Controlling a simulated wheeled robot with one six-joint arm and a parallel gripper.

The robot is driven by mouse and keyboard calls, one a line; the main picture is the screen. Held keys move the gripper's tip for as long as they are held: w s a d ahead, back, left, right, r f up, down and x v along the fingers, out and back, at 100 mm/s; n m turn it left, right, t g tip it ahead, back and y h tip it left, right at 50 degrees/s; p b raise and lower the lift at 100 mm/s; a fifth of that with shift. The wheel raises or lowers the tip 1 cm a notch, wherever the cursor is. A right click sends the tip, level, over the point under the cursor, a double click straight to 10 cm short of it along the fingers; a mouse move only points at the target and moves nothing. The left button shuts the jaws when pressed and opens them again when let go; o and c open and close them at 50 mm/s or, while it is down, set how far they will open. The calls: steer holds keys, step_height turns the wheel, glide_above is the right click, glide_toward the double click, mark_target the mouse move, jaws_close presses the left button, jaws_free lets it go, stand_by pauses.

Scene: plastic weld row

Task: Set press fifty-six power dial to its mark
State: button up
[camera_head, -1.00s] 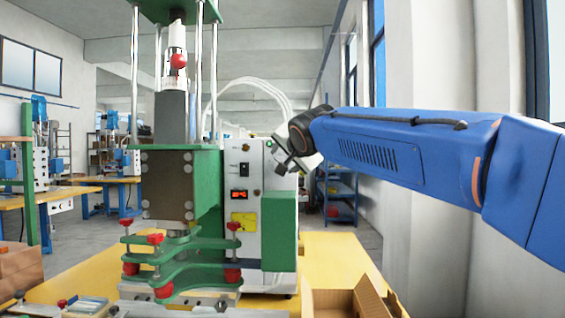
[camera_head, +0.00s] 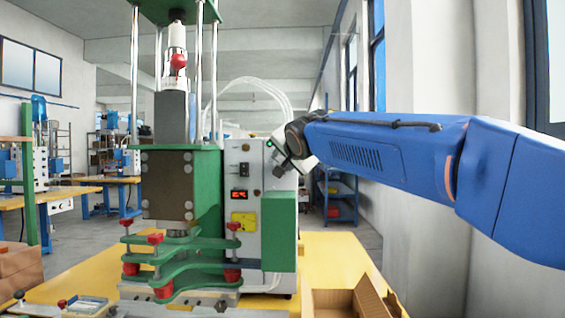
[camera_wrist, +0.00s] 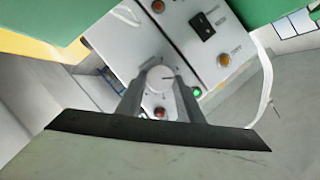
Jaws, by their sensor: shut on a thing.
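The press (camera_head: 180,185) is green and grey, with a white control cabinet (camera_head: 240,268) on its right. My gripper (camera_head: 280,166) is at the cabinet's upper right part. In the wrist view my gripper (camera_wrist: 160,92) is shut on a round white dial (camera_wrist: 160,76), with one finger on each side. A dark pointer line shows on the dial's face, toward the picture's right. Small marks surround the dial, but they are too small to read. In the head view the arm's end hides the dial.
A red lit display (camera_head: 239,195) and a yellow label (camera_head: 243,221) are on the cabinet front. A green lamp (camera_wrist: 197,92) and a red lamp (camera_wrist: 160,112) are close to the dial. An open cardboard box (camera_head: 335,302) stands on the yellow table (camera_head: 335,255).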

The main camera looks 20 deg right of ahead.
steer(key=n+h, duration=0.1)
steer(key=n+g, duration=0.1)
steer(key=shift+a+r+n+h, duration=0.1)
steer(key=shift+a+n+h, duration=0.15)
steer(key=shift+n+h, duration=0.15)
steer(key=n+h, duration=0.1)
steer(key=n+g+h, duration=0.1)
steer(key=n, duration=0.1)
steer(key=shift+w+a, duration=0.1)
steer(key=shift+a, duration=0.1)
steer(key=n+h, duration=0.1)
steer(key=n, duration=0.2)
steer(key=shift+a+h, duration=0.2)
steer(key=shift+h, duration=0.2)
steer(key=shift+w+a+n+g+h, duration=0.1)
steer(key=shift+n+g+h, duration=0.3)
steer(key=shift+n+h, duration=0.5)
steer(key=o, duration=1.1)
steer(key=shift+n, duration=0.3)
steer(key=shift+c, duration=0.2)
